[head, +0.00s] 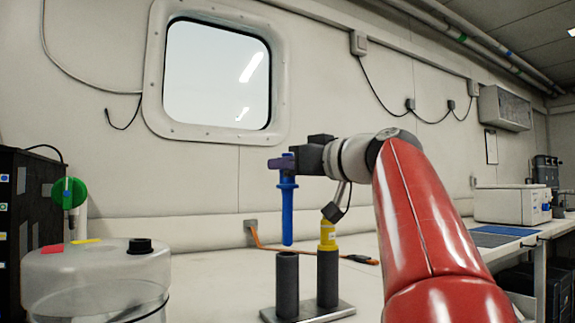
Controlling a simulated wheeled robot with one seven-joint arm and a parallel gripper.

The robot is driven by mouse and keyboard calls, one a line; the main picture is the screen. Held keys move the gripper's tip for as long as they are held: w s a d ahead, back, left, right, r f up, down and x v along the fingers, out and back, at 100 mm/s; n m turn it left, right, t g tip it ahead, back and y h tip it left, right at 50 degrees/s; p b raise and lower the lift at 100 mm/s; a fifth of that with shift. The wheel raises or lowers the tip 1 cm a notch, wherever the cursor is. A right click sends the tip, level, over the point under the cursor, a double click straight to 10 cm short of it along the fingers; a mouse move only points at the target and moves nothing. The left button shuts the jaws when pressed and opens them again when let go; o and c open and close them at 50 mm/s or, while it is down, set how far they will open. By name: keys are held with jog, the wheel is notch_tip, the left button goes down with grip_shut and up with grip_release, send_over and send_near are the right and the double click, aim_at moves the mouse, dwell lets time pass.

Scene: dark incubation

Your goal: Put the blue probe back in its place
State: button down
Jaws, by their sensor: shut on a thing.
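The blue probe (287,210) hangs upright in my gripper (287,168), which is shut on its top end. Its lower tip is just above the open top of a dark grey tube holder (287,285), and a small gap seems to show between them. A second dark holder (328,278) stands to the right on the same metal base (340,309), with a yellow probe (327,235) seated in it. The inside of the left holder is hidden.
A clear round vessel (95,285) with a black cap stands at the front left, beside a dark cabinet (12,225). An orange cable (262,242) lies behind the holders. A white box (510,204) stands far right.

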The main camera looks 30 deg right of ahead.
aim_at(291, 230)
dwell(0.4)
notch_tip(291, 230, down, 10)
jog(key=b, duration=1)
jog(key=shift+f, duration=0.25)
jog(key=shift+f+b, duration=0.75)
jog(key=c, duration=1.1)
grip_release()
jog(key=v, duration=0.7)
jog(key=shift+s+d, duration=0.15)
jog(key=shift+s, duration=0.25)
